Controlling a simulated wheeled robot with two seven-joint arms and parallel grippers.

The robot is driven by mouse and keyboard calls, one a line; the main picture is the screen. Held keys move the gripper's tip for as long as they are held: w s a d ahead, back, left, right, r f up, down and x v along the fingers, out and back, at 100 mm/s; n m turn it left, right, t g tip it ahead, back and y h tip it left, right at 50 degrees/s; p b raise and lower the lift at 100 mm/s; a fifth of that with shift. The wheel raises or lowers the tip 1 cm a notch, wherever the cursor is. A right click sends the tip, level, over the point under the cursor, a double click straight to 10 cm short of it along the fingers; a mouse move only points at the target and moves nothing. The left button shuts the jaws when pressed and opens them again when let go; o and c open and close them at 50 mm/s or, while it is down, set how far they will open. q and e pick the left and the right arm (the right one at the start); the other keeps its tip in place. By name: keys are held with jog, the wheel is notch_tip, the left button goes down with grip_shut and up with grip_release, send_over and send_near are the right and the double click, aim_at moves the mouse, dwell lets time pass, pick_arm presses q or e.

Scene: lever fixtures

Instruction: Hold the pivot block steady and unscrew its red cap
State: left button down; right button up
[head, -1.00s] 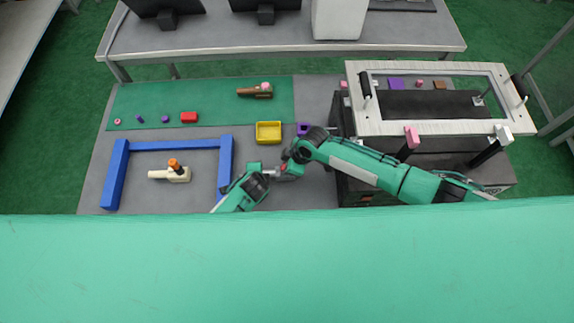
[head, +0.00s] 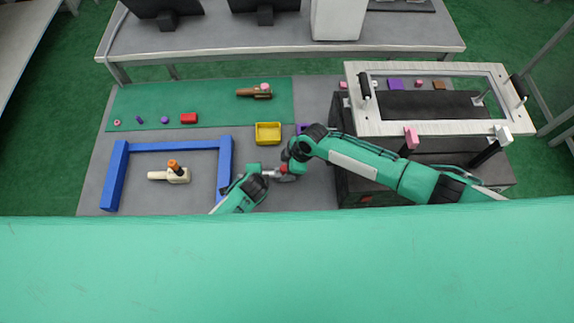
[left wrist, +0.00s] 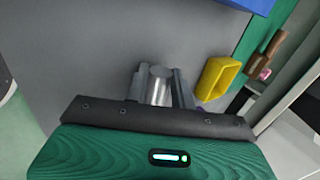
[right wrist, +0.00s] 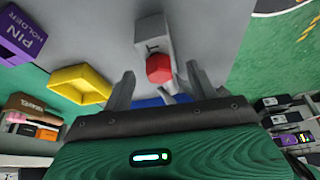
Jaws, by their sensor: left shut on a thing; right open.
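The grey pivot block (right wrist: 151,33) with its red cap (right wrist: 159,69) shows in the right wrist view. My left gripper (left wrist: 157,78) is shut on the block, whose silvery round part (left wrist: 158,88) shows between its fingers in the left wrist view. My right gripper (right wrist: 160,80) is open, with the red cap between its fingertips in its own view. I cannot tell whether the fingers touch the cap. In the head view the block (head: 287,177) is small and partly hidden by both grippers, and the red cap (head: 283,168) shows beside the right gripper.
A yellow tray (head: 268,141) and a purple pin holder (right wrist: 18,38) are close by. A blue frame (head: 226,165) surrounds a cream lever piece (head: 178,176) with an orange top. A dark fixture with a pale frame (head: 430,127) stands at right. Small parts lie on the green mat (head: 215,98).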

aim_at(285, 165)
jog(key=shift+r, duration=1.5)
jog(key=m, duration=0.1)
jog(key=m+t, duration=0.1)
jog(key=m, duration=0.1)
jog(key=shift+s+m, duration=0.2)
jog(key=shift+m, duration=0.1)
jog(key=m, duration=0.1)
jog(key=m+t+h, duration=0.1)
jog(key=m, duration=0.1)
jog(key=m+t, duration=0.1)
jog(key=m, duration=0.1)
jog(key=shift+s+a, duration=0.1)
jog(key=shift+a, duration=0.15)
jog(key=m+h, duration=0.1)
jog(key=m, duration=0.1)
jog(key=m+t+h, duration=0.1)
jog(key=m, duration=0.2)
jog(key=shift+s+a+m, duration=0.1)
jog(key=shift+a+m, duration=0.05)
jog(key=shift+m, duration=0.15)
jog(key=m+h, duration=0.2)
jog(key=m, duration=0.2)
jog(key=shift+f, duration=0.2)
jog(key=shift+f, duration=1.35)
